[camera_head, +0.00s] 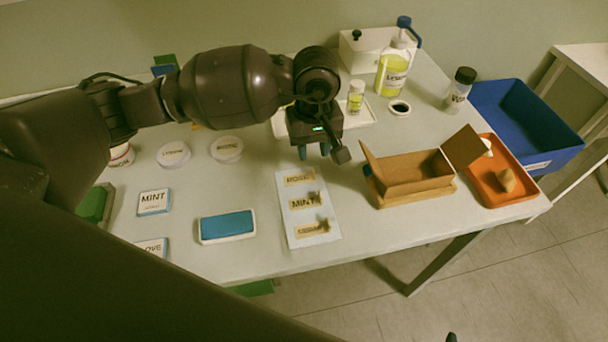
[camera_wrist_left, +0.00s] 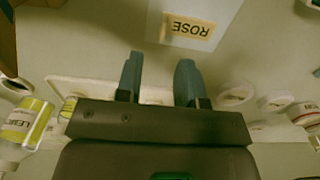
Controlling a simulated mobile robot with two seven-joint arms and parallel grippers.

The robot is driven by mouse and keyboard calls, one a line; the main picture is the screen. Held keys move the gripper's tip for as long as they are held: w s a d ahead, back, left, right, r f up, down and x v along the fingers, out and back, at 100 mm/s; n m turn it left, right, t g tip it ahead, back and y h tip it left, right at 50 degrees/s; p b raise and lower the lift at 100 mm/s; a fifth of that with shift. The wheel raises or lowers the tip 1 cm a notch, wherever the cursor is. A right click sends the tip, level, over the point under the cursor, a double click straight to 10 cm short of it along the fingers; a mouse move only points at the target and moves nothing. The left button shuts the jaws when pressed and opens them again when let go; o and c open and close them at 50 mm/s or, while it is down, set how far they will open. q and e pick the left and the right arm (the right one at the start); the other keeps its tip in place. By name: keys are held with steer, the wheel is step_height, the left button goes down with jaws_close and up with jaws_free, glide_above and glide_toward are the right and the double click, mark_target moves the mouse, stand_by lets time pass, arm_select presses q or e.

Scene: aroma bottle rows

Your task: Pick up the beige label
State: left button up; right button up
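Three beige labels lie in a column on a pale sheet (camera_head: 327,232) in the middle of the table. The top one reads ROSE (camera_head: 299,177), the middle one MINT (camera_head: 305,202); the lowest label (camera_head: 312,228) is too small to read surely. Dark marks cover the right ends of the lower two. My left gripper (camera_head: 313,151) hangs above and just behind the sheet, its fingers apart and nothing between them. In the left wrist view the ROSE label (camera_wrist_left: 188,27) lies beyond the open fingertips (camera_wrist_left: 158,62), apart from them. My right gripper does not show.
A cardboard box (camera_head: 412,178) with open flaps stands right of the sheet, beside an orange tray (camera_head: 516,163). A blue-topped block (camera_head: 227,226) and a MINT box (camera_head: 154,202) lie left. Bottles, including a yellow one (camera_head: 392,74), stand behind.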

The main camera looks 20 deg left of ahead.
mark_target(299, 176)
arm_select(q)
steer(key=f, duration=0.5)
steer(key=shift+s+d, duration=0.15)
steer(key=shift+s, duration=0.15)
jaws_close()
